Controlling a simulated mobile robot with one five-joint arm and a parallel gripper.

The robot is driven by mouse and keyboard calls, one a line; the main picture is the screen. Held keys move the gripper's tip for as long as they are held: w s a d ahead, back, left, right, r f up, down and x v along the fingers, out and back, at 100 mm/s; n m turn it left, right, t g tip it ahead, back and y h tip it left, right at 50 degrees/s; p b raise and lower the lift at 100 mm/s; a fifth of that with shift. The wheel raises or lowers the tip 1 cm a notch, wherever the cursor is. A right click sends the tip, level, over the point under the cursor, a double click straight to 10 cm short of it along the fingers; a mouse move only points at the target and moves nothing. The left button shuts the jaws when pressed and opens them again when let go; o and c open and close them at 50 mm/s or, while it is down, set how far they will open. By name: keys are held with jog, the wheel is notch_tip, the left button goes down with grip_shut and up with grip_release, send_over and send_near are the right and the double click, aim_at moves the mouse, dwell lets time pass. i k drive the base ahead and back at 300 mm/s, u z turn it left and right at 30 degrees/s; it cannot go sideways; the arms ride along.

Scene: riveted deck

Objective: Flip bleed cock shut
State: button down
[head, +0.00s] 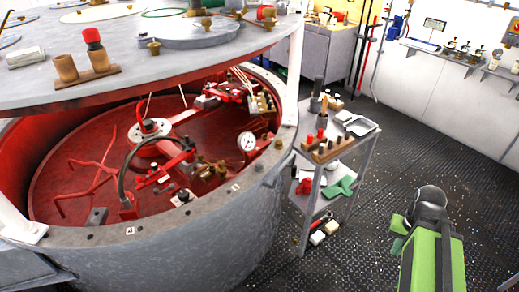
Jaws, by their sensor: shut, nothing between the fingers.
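Inside the open grey drum (215,245), a cluster of small brass fittings (208,170) sits on the red machinery, left of a white dial gauge (247,142). The bleed cock appears to be among these fittings, but I cannot make out its lever or whether it is open or shut. My gripper (397,232) is small in view at the lower right, beside my green arm. It is shut and empty, over the floor, well right of the drum and touching nothing.
A round grey lid plate (130,60) hangs over the drum's back left, carrying fittings. A grey trolley (345,165) with tools and parts stands close to the drum's right side. A wall shelf (440,52) is at the back right. The dark riveted floor (410,135) is clear right of the trolley.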

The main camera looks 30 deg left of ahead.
aim_at(200, 157)
jog(key=z, duration=0.05)
jog(key=k, duration=0.85)
jog(key=u, duration=1.3)
jog(key=i, duration=1.05)
jog(key=z, duration=0.2)
